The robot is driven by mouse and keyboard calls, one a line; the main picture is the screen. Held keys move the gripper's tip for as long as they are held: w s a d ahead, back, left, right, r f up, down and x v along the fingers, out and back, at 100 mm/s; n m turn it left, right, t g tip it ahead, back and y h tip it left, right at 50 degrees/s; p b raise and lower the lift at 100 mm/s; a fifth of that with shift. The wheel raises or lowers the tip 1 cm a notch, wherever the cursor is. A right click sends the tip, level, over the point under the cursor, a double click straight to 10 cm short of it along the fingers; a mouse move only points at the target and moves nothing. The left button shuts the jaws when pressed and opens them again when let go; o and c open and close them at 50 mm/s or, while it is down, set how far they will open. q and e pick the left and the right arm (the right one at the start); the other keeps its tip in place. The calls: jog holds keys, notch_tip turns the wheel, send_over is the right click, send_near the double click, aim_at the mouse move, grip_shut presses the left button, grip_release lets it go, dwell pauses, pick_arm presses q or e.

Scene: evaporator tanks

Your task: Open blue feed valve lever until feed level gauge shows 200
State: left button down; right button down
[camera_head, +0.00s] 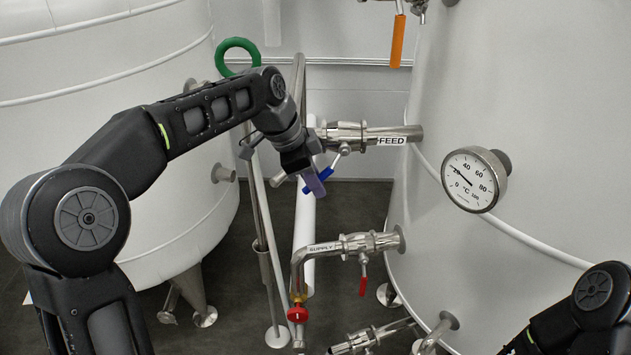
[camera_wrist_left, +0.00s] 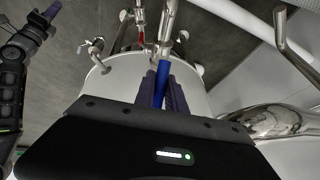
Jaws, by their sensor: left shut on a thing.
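The feed valve (camera_head: 345,135) sits on a steel pipe labelled FEED, at the left side of the right tank. Its blue lever (camera_head: 326,173) points down and to the left. My left gripper (camera_head: 314,183) is shut on the blue lever and hides part of it. In the left wrist view, the blue lever (camera_wrist_left: 161,84) lies between the two purple fingers. My right gripper (camera_wrist_left: 51,10) shows at the top left of the left wrist view, away from the valve; its opening is unclear. No level gauge is recognisable.
A round dial (camera_head: 474,179) marked °C on the right tank (camera_head: 540,60) reads about 20. Below the feed pipe is a SUPPLY valve with a red lever (camera_head: 363,279). An orange lever (camera_head: 398,42) hangs above. A green handwheel (camera_head: 238,44) stands behind my left arm.

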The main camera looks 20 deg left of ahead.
pick_arm(q)
jog(key=shift+f+b, duration=0.25)
jog(key=shift+b, duration=0.25)
jog(key=h+b, duration=0.1)
jog(key=b, duration=0.1)
jog(key=d+h+b, duration=0.1)
jog(key=b, duration=0.1)
jog(key=d+t+h+b, duration=0.1)
jog(key=b, duration=0.1)
jog(key=shift+w+f, duration=0.25)
jog(key=shift+f, duration=0.15)
jog(key=c, duration=1.4)
grip_release()
